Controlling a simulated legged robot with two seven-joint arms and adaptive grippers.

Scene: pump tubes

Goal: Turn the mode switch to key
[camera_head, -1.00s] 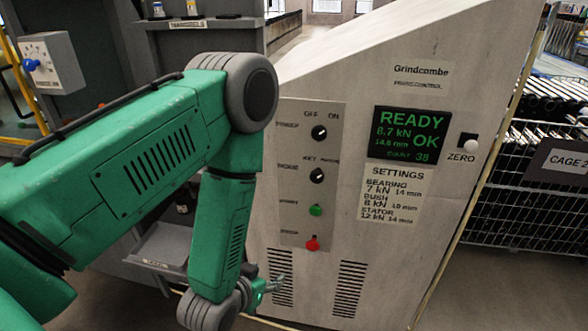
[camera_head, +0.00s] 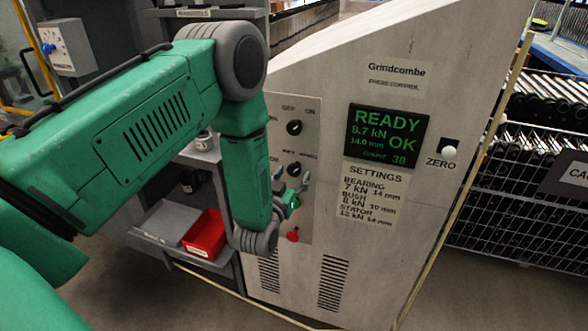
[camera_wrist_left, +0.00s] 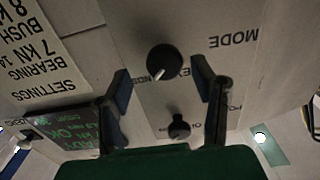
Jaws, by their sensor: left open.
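The mode switch (camera_head: 294,169) is a round black knob on the grey switch panel of the press control cabinet. My right gripper is not in view.
The power knob (camera_head: 294,128) is above the mode switch. A green button (camera_head: 295,203) and a red button (camera_head: 293,236) are below it. The display (camera_head: 386,135) reads READY. A red bin (camera_head: 204,234) stands on the lower shelf to the left.

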